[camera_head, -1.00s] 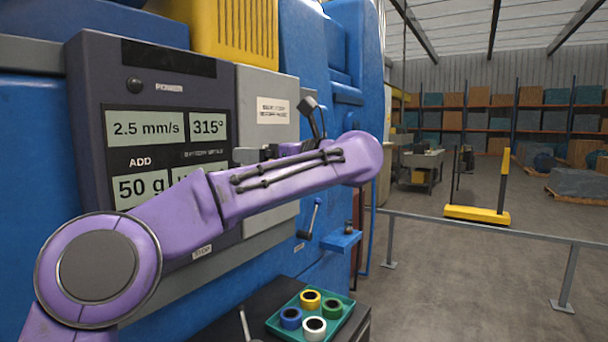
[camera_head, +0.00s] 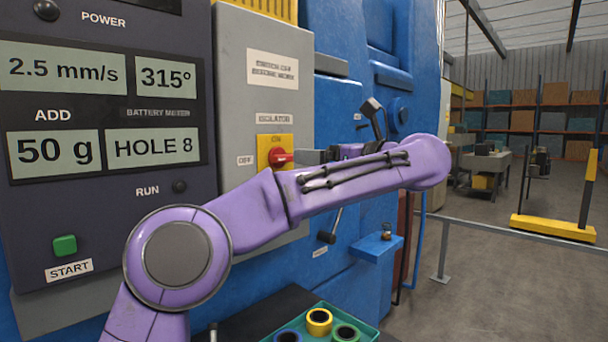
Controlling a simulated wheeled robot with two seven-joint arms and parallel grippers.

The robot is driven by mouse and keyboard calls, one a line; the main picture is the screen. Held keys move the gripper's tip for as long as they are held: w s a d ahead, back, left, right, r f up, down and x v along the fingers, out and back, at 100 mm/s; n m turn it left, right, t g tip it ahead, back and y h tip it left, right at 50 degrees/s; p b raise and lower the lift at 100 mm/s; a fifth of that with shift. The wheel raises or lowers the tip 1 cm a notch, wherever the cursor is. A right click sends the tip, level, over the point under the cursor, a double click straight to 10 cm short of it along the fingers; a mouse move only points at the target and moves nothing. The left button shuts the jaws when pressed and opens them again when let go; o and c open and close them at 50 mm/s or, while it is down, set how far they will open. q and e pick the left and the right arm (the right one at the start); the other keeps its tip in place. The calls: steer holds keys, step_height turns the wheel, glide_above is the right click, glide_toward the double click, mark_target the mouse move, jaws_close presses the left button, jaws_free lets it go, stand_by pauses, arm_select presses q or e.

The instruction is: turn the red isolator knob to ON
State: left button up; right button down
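The red isolator knob (camera_head: 281,157) sits on a yellow plate (camera_head: 266,147) on the grey isolator box (camera_head: 236,85). The grey end of my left gripper (camera_head: 311,157) is just right of the knob. Its fingers are mostly hidden, and I cannot tell whether it touches the knob. My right gripper is out of view.
A dark control panel (camera_head: 100,180) with displays and a green START button (camera_head: 65,246) is at left. A green tray (camera_head: 365,332) with coloured rings is below. A blue shelf (camera_head: 377,248) juts from the machine. A rail (camera_head: 520,239) and open floor lie to the right.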

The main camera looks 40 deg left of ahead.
mark_target(288, 157)
arm_select(q)
steer(key=a+p, duration=0.1)
steer(key=a, duration=0.2)
steer(key=w+a+p, duration=0.1)
steer(key=a, duration=0.2)
steer(key=a+f+p, duration=0.1)
steer(key=a, duration=0.2)
steer(key=shift+w+a, duration=0.15)
steer(key=shift+a, duration=0.25)
steer(key=shift+w+a+f, duration=0.1)
steer(key=shift+a, duration=0.2)
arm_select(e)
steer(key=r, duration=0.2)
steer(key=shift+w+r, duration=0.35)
arm_select(q)
steer(key=c, duration=1.1)
